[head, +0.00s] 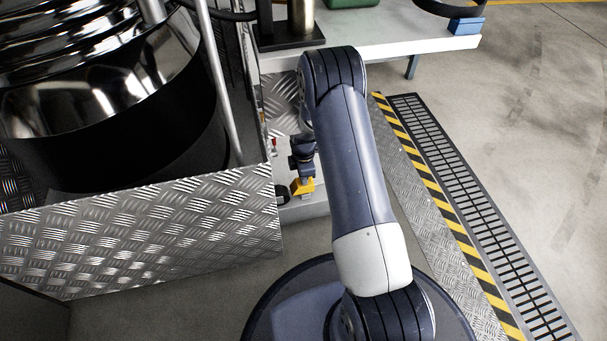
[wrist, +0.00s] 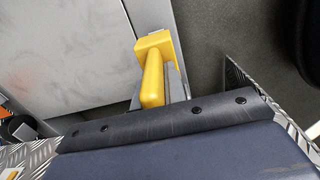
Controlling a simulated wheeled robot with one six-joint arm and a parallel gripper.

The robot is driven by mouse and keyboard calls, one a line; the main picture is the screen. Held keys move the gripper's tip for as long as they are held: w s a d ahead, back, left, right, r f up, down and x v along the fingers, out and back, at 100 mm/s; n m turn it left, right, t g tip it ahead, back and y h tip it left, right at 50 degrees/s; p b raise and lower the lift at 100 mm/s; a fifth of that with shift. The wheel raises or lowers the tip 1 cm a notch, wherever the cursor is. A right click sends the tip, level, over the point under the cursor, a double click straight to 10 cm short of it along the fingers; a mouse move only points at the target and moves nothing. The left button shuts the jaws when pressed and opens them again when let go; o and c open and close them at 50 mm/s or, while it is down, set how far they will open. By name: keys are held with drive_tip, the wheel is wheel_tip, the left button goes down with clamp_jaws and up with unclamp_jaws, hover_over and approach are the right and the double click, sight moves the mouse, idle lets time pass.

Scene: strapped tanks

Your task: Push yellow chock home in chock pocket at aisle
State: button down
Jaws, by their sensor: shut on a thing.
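The yellow chock (head: 303,187) is small in the head view, just below the end of my arm, low beside the tread-plate wall. My gripper (head: 302,176) is shut on it from above. In the wrist view the yellow chock (wrist: 153,78) shows as a bar with a wider block at its far end, with a grey finger of my gripper (wrist: 172,82) beside it. The chock's far end lies over or against a pale grey strip. I cannot make out the chock pocket, nor whether the chock touches its walls.
A tread-plate wall (head: 150,228) encloses the dark shiny tank (head: 100,90) at left. A white table (head: 400,45) with a blue block (head: 466,26) stands behind my arm. A yellow-black striped edge (head: 440,200) and floor grating (head: 480,200) run along the right; open floor lies beyond.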

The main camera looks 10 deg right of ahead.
drive_tip(key=shift+f, duration=1.1)
drive_tip(key=c, duration=1.4)
unclamp_jaws()
wheel_tip(320, 180, up, 8)
drive_tip(key=p, duration=0.3)
drive_tip(key=shift+f+p, duration=0.2)
drive_tip(key=shift+p, duration=0.15)
drive_tip(key=shift+f, duration=0.1)
drive_tip(key=shift+f+b, duration=1.85)
drive_tip(key=shift+f, duration=1)
drive_tip(key=shift+f, duration=0.1)
